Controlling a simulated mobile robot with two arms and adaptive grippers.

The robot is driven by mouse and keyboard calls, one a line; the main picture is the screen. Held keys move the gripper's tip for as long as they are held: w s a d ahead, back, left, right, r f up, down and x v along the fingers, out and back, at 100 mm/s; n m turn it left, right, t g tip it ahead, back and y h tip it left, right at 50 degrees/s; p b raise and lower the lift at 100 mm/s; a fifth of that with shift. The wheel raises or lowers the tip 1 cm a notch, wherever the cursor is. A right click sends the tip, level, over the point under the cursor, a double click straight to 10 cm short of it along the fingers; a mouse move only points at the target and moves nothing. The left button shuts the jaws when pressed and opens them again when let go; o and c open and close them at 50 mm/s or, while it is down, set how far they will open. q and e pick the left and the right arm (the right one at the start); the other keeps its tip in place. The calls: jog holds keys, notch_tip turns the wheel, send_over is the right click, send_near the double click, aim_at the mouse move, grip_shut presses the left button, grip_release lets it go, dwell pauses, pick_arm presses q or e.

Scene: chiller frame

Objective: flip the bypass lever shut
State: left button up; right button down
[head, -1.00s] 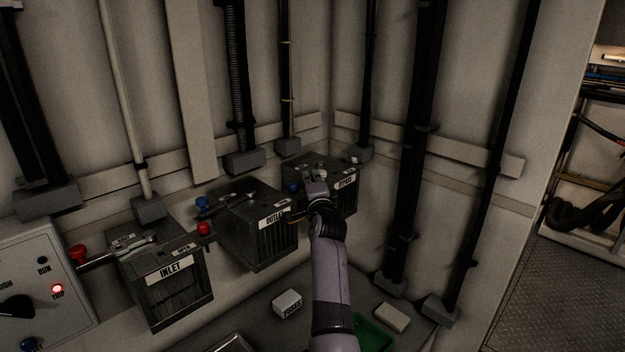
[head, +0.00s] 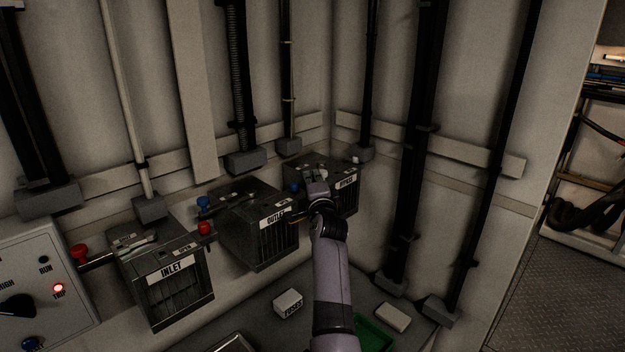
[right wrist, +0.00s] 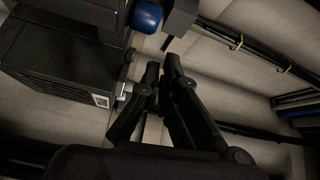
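The bypass box (head: 348,199) is a dark box in the back corner with a white label, partly hidden behind my right gripper. A blue knob (head: 294,188) shows at its left side; the rest of its lever is hard to make out. My right gripper (head: 303,216) is in front of this box, between it and the outlet box. In the right wrist view its two fingers (right wrist: 161,65) are together at the tips with nothing seen between them. A blue knob (right wrist: 146,15) is beyond the tips, apart from them. My left gripper is out of view.
A fuses box (head: 288,303) and green tray (head: 374,335) are below.

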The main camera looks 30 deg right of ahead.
notch_tip(320, 180, up, 10)
dwell(0.5)
jog(key=s+d+f+t+y+b, duration=0.1)
jog(key=s+d+f+b, duration=0.15)
jog(key=d, duration=0.45)
jog(key=s+d+f+b, duration=0.1)
jog(key=s+d+f, duration=0.1)
jog(key=s+d, duration=0.3)
jog(key=s+f+n+g+y+b, duration=0.2)
jog(key=s+f+n+y+b, duration=0.1)
jog(key=s+n+y, duration=0.2)
jog(key=shift+s+f+y, duration=0.4)
jog(key=shift+s+y, duration=0.55)
jog(key=shift+y, duration=0.25)
